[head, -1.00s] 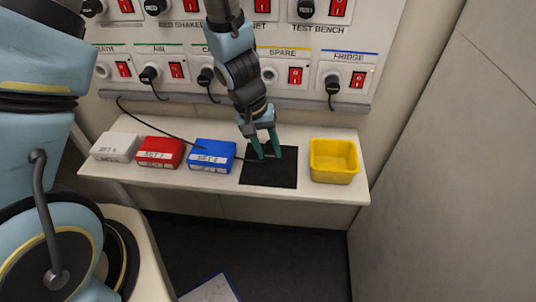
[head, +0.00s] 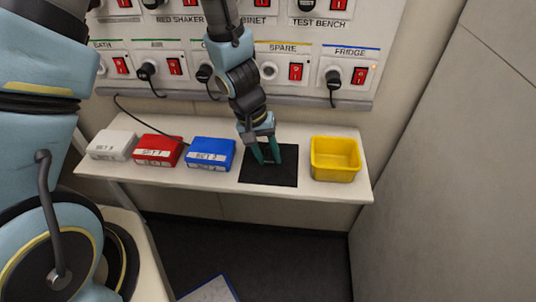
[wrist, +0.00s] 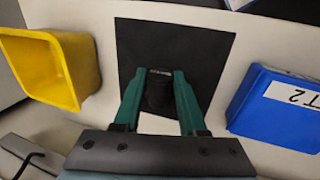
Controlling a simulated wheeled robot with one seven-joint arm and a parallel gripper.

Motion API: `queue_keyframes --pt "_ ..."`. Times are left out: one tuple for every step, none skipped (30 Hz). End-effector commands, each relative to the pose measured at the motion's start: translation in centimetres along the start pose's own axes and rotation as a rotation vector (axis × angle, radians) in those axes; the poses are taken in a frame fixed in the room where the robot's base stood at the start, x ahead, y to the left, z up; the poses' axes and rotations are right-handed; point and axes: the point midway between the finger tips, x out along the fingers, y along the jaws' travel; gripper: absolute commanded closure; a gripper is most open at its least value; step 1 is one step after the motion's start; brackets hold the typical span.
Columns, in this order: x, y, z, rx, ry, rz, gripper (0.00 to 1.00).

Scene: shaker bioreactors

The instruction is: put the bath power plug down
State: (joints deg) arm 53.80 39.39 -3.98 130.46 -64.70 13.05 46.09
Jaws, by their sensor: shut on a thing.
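My gripper (head: 268,159) points down over the black mat (head: 285,179) on the shelf. In the wrist view, its green fingers (wrist: 160,80) are shut on a dark plug (wrist: 159,97). The plug is black against the black mat, so I cannot tell whether it touches the mat. In the head view the fingers mostly hide it. A thin black cable (head: 140,118) hangs from the panel's left side and runs down to the boxes, where it passes out of sight behind the blue box.
On the shelf (head: 330,191), a white box (head: 112,145), a red box (head: 157,150) and a blue box (head: 211,154) stand left of the mat. A yellow bin (head: 335,159) stands to its right. The socket panel (head: 300,94) rises behind, with plugs and red switches.

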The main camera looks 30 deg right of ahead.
Motion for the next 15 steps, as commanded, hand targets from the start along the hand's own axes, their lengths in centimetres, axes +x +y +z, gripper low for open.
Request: queue_keyframes --pt "-0.06 0.02 0.0 0.0 0.0 0.0 1.0" --pt "-0.06 0.02 0.0 0.0 0.0 0.0 0.56" --pt "-0.06 0.02 0.0 0.0 0.0 0.0 0.51" --pt "-0.06 0.02 0.0 0.0 0.0 0.0 0.48" --pt "-0.06 0.03 0.0 0.001 0.0 0.0 0.44" --pt "-0.06 0.03 0.0 0.001 0.0 0.0 0.4" --pt "-0.06 0.03 0.0 0.001 0.0 0.0 0.36" --pt "-0.06 0.03 0.0 0.001 0.0 0.0 0.33" --pt "-0.06 0.03 0.0 0.001 0.0 0.0 0.29" --pt "-0.06 0.03 0.0 0.001 0.0 0.0 0.29" --pt "-0.06 0.03 0.0 0.001 0.0 0.0 0.29" --pt "-0.06 0.03 0.0 0.001 0.0 0.0 0.29" --pt "-0.06 0.03 0.0 0.001 0.0 0.0 0.29" --pt "-0.06 0.03 0.0 0.001 0.0 0.0 0.29" --pt "-0.07 0.03 0.0 0.001 0.0 0.0 0.29"
